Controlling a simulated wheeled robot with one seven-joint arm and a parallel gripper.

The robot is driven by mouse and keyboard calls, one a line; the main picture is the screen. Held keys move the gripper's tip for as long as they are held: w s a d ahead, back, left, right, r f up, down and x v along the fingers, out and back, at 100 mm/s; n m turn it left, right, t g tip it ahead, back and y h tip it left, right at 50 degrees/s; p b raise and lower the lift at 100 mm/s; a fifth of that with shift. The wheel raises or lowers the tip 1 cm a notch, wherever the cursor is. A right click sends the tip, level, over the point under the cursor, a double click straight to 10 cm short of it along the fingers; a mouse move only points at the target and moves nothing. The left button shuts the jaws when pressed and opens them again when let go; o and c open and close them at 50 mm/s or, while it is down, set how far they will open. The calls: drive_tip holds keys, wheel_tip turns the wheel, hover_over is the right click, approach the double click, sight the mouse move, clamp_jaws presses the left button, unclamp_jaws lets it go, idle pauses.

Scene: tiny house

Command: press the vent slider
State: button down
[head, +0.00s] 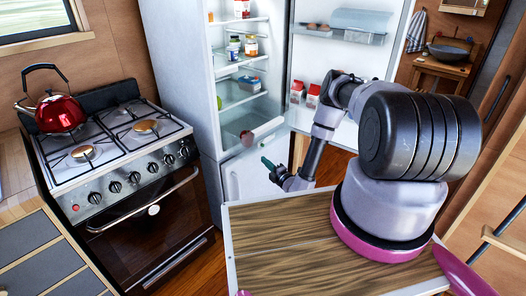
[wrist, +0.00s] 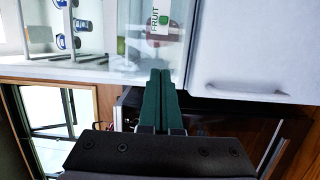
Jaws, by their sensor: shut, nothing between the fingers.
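I cannot clearly pick out a vent slider in either view. The lower drawer (head: 245,128) of the open fridge has a clear front with a dark red round item behind it. The wrist view shows a white label reading FRUIT (wrist: 155,18) with a green mark, just beyond my fingertips. My gripper (head: 266,162) is in front of the fridge's lower edge, by the drawer. Its dark green fingers are together and empty in the wrist view (wrist: 160,73), pointing towards the drawer front. Whether they touch it, I cannot tell.
The fridge door (head: 345,60) stands open to the right, with bottles and eggs on its shelves. The closed lower fridge door (head: 240,185) has a handle. A stove (head: 140,180) with a red kettle (head: 60,112) stands at left. Jars (head: 250,45) sit on the fridge shelves.

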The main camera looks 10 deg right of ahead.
sight(270, 138)
drive_tip(key=x, duration=0.7)
drive_tip(key=shift+w+a, duration=0.1)
drive_tip(key=shift+w, duration=0.1)
drive_tip(key=shift+w+d, duration=0.35)
drive_tip(key=shift+d, duration=0.25)
drive_tip(key=shift+w+d, duration=0.3)
drive_tip(key=shift+d, duration=0.35)
drive_tip(key=shift+w+d, duration=0.35)
drive_tip(key=shift+d, duration=0.15)
drive_tip(key=w+d, duration=0.1)
drive_tip(key=d, duration=0.1)
drive_tip(key=w+d, duration=0.4)
drive_tip(key=d, duration=0.1)
